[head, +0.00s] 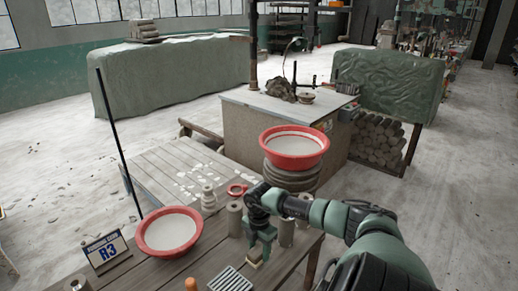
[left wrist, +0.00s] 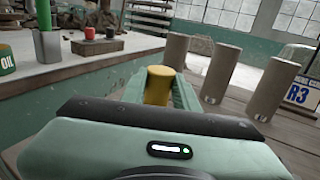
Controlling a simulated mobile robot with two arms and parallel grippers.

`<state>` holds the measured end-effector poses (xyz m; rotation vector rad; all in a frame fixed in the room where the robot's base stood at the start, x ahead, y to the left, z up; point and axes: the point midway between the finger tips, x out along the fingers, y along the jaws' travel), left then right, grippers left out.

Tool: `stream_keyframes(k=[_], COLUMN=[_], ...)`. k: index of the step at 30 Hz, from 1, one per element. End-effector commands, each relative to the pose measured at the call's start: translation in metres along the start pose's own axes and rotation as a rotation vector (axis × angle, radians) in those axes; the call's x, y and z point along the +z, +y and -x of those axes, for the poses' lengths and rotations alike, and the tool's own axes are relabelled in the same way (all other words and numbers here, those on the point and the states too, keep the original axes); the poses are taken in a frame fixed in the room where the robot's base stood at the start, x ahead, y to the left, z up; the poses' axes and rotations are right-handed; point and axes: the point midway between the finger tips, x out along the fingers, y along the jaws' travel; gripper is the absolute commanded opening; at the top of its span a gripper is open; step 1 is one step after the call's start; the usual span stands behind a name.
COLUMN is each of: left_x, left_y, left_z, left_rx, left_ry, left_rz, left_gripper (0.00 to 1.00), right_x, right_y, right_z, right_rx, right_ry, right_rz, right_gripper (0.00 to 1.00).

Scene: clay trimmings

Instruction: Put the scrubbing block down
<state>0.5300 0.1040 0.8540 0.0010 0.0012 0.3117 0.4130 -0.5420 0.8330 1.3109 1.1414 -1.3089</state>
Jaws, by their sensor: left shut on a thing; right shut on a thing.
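My right gripper (head: 257,254) points down over the wooden bench (head: 190,262). It is shut on a small pale tan block (head: 254,264), probably the scrubbing block, low at the bench top. The gripper hides most of the block, and I cannot tell whether it touches the bench. My left gripper (left wrist: 159,88) shows in the left wrist view, its green fingers shut on a yellow cylindrical thing (left wrist: 160,84). The lower part of that thing is hidden behind the gripper body.
A ribbed grey piece (head: 231,280) lies left of the right gripper. Grey cylinders (head: 235,218) (head: 286,232) stand close by. A red-rimmed bowl (head: 170,232) and an R3 sign (head: 107,249) are farther left. Another red bowl (head: 294,147) sits on stacked grey rings behind.

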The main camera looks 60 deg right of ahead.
Motion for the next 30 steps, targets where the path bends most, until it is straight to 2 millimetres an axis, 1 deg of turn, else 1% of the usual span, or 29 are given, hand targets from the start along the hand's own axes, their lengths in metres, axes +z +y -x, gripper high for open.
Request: stream_keyframes(k=[3, 6, 15, 16, 17, 18, 27, 30], left_x=[0.0, 0.0, 0.0, 0.0, 0.0, 0.0, 0.0, 0.0], left_y=[0.0, 0.0, 0.0, 0.0, 0.0, 0.0, 0.0, 0.0], left_z=[0.0, 0.0, 0.0, 0.0, 0.0, 0.0, 0.0, 0.0], left_rx=[0.001, 0.001, 0.0, 0.0, 0.0, 0.0, 0.001, 0.001], left_ry=[-0.001, -0.001, -0.001, -0.001, -0.001, -0.001, 0.0, 0.0], left_rz=[0.0, 0.0, 0.0, 0.0, 0.0, 0.0, 0.0, 0.0], left_gripper=[0.0, 0.0, 0.0, 0.0, 0.0, 0.0, 0.0, 0.0], right_x=[-0.001, -0.001, -0.001, -0.001, -0.001, -0.001, -0.001, 0.0], right_y=[0.0, 0.0, 0.0, 0.0, 0.0, 0.0, 0.0, 0.0], right_z=[-0.019, -0.028, -0.03, -0.031, -0.031, -0.031, -0.03, -0.025], right_rx=[-0.002, -0.001, -0.001, -0.001, -0.001, -0.001, -0.001, 0.0], right_ry=[0.004, 0.003, 0.001, 0.001, 0.001, 0.001, 0.001, 0.0], right_rz=[-0.002, -0.001, 0.0, 0.001, 0.001, 0.001, 0.001, 0.001], right_gripper=[0.0, 0.0, 0.0, 0.47, 0.56, 0.67, 0.67, 0.67])
